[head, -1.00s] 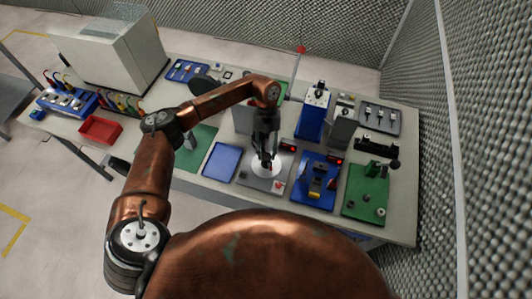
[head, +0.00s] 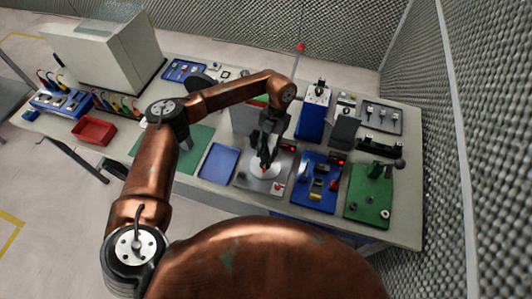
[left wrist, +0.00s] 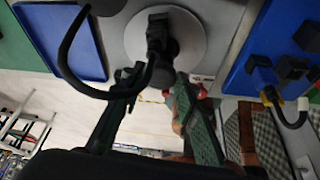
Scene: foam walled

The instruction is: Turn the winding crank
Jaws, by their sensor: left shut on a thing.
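The winding crank is a dark arm with a knob (left wrist: 164,76), set on a round pale disc (left wrist: 197,34) in the left wrist view. In the head view the disc (head: 254,172) sits on a grey plate (head: 246,184) at the bench's front middle. My left gripper (head: 264,162) reaches down over the disc and leans to the upper right. In the left wrist view its fingers (left wrist: 156,84) are shut on the crank knob, one on each side. The contact is partly hidden by the dark fingers. My right gripper is in neither view.
A blue tray (head: 218,163) lies left of the grey plate. A blue board with parts (head: 310,198) and a green board (head: 362,208) lie to the right. A blue upright box (head: 314,118) stands behind. A black cable (left wrist: 68,68) loops beside the left finger.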

